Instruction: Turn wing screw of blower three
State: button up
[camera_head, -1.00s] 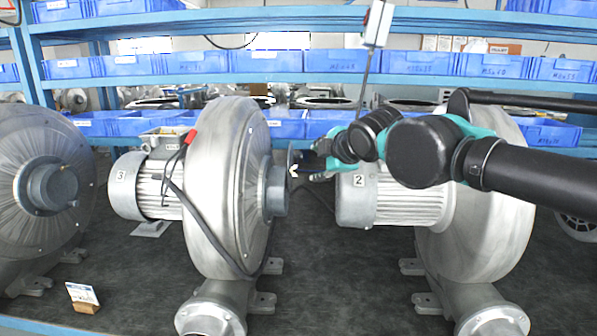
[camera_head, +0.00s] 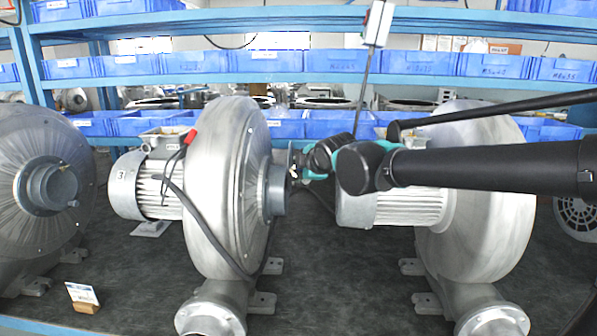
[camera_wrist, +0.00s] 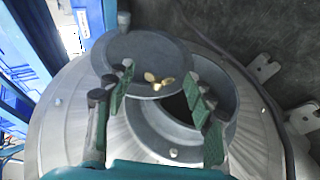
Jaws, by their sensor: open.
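Blower three (camera_head: 225,190) is a silver blower with a "3" on its motor. Its grey inlet (camera_head: 276,190) faces right, towards my gripper. In the wrist view, a round grey flap (camera_wrist: 130,52) stands partly open over the inlet ring (camera_wrist: 225,95), leaving a dark gap. The brass wing screw (camera_wrist: 158,80) shows on the flap's face. My gripper (camera_wrist: 158,73) is open, with a green-padded finger on each side of the wing screw in this view. I cannot tell whether they touch it. In the head view, my gripper (camera_head: 300,165) is close to the inlet.
Another blower (camera_head: 480,200), with its motor (camera_head: 410,205), stands close behind my wrist at the right. A third blower (camera_head: 45,190) is at the left. A dark cable (camera_head: 205,225) hangs over blower three. Shelves with blue bins (camera_head: 330,62) stand behind.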

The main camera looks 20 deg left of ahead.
jog(key=shift+w+a+f, duration=0.15)
jog(key=shift+w+a, duration=0.05)
jog(key=shift+w, duration=0.05)
jog(key=shift+c, duration=0.2)
jog(key=c, duration=1.1)
jog(key=shift+w+r+m+g+h, duration=0.2)
jog(key=shift+m+g+h, duration=0.3)
jog(key=shift+g, duration=1.05)
jog(key=shift+w+r+m+g+h, duration=0.25)
jog(key=shift+g+h, duration=0.35)
jog(key=shift+g, duration=0.95)
jog(key=shift+s+f, duration=0.1)
jog(key=shift+s, duration=0.05)
